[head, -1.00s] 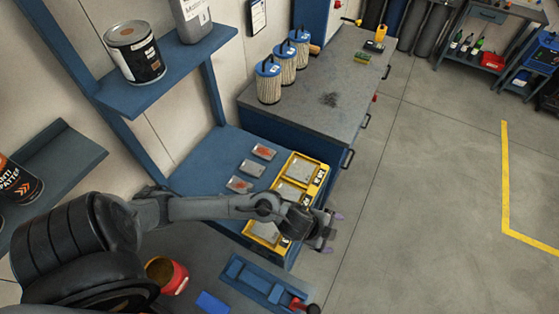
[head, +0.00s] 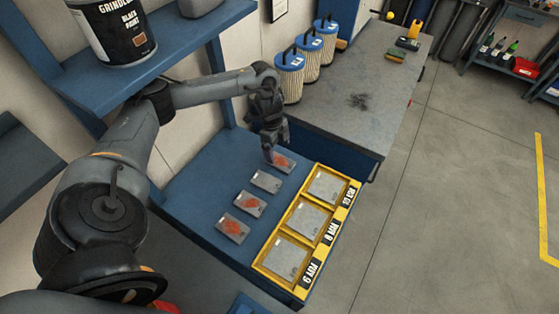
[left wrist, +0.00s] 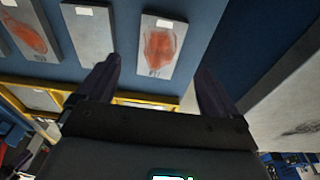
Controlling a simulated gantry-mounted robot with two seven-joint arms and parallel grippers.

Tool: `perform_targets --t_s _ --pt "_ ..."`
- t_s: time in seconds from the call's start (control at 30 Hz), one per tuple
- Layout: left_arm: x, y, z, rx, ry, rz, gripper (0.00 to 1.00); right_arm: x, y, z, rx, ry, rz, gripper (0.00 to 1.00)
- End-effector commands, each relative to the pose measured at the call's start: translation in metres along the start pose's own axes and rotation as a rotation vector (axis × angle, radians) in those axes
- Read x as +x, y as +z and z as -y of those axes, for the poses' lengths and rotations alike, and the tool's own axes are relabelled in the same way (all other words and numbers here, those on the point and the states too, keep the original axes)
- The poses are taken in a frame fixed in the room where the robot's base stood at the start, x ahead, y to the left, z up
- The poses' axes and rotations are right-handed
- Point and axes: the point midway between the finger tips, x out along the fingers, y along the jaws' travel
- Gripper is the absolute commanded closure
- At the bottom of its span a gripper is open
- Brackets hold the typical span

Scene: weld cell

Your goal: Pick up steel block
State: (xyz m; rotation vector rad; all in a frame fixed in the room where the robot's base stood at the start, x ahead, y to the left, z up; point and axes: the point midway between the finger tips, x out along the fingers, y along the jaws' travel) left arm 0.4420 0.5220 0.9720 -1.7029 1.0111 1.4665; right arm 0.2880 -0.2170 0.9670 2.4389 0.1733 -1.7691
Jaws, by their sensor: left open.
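Several flat grey steel blocks lie in a row on the blue bench. The farthest steel block (head: 284,163) has a red-orange patch; beside it is a plain block (head: 266,180), then two nearer blocks with red patches, one (head: 249,204) and another (head: 232,228). My left gripper (head: 270,154) points down at the farthest block and partly covers it. In the left wrist view, the left gripper (left wrist: 156,88) is open and empty, and the red-patched block (left wrist: 160,48) shows between and beyond its fingertips. My right gripper is not in view.
A yellow tray (head: 268,257) with labelled compartments, each holding a grey plate, lies right of the blocks. A grey-topped cabinet (head: 350,110) with blue-capped filters (head: 290,75) stands behind. A blue shelf (head: 190,45) with a paint can (head: 112,30) overhangs at left.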

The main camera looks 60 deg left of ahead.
Motion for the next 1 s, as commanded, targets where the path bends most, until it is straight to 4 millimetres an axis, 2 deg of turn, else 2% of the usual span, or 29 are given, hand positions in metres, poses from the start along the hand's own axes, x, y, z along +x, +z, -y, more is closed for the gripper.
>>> perform_targets --t_s 0.27,0.6,0.83,0.87,1.0 --pt "0.019 0.000 -0.001 0.001 0.001 0.001 0.06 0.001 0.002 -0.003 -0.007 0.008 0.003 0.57" --pt "0.057 -0.001 -0.001 0.002 0.000 0.000 0.06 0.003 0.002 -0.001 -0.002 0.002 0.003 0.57" --pt "0.059 -0.001 0.000 0.003 -0.001 0.000 0.06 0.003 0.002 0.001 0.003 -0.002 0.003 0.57" --pt "0.059 -0.001 0.000 0.003 -0.001 0.000 0.08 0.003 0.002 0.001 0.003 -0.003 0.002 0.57" --pt "0.059 -0.001 0.000 0.003 -0.001 0.000 0.29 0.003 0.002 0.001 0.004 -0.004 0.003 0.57"
